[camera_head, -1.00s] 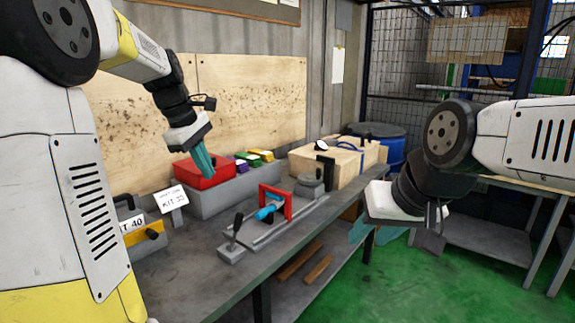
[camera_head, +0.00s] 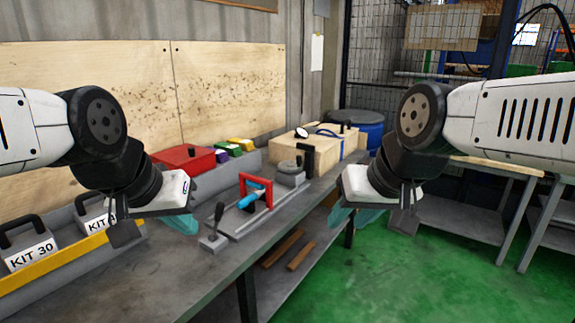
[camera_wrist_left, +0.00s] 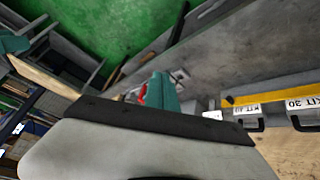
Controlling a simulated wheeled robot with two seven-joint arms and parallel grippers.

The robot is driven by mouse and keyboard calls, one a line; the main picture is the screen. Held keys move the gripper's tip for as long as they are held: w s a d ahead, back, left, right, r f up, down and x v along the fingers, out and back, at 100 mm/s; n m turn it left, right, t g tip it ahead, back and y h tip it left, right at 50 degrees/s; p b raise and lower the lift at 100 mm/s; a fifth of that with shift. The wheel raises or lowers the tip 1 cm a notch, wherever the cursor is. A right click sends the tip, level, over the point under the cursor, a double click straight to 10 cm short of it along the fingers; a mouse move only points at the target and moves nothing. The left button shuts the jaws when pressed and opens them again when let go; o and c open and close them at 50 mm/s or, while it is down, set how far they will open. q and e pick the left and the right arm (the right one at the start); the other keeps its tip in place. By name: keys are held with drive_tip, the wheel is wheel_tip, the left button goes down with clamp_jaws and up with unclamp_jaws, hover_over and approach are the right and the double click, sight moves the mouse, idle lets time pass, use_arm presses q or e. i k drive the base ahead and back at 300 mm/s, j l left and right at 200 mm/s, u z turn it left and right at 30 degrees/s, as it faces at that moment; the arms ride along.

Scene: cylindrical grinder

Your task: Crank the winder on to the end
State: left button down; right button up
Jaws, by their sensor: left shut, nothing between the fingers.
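A grey bench fixture (camera_head: 245,222) carries a red frame (camera_head: 257,186), a blue cylinder (camera_head: 249,200) and a black-knobbed lever (camera_head: 219,212). Just behind it is a round grey part (camera_head: 290,169) with an upright black handle. I cannot tell for certain which of these is the winder. My left gripper (camera_head: 178,219) is shut and empty, held left of the fixture and apart from it. Its teal fingers (camera_wrist_left: 165,92) show in the left wrist view, with a bit of red beyond them. My right gripper (camera_head: 356,219) looks open and empty, over the floor beyond the bench's right edge.
A red box (camera_head: 184,158) and small coloured blocks (camera_head: 240,145) lie on the bench's back side. Kit cases (camera_head: 32,255) stand behind a yellow-edged tray at left. The front benchtop is clear.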

sight(286, 167)
drive_tip(key=i+l, duration=0.25)
drive_tip(key=i, duration=0.2)
drive_tip(key=i+l+z, duration=0.1)
drive_tip(key=i+l, duration=0.15)
drive_tip(key=i, duration=0.15)
drive_tip(key=i+l, duration=0.2)
drive_tip(key=i, duration=0.25)
drive_tip(key=i+l, duration=0.2)
drive_tip(key=i, duration=0.25)
drive_tip(key=z, duration=0.05)
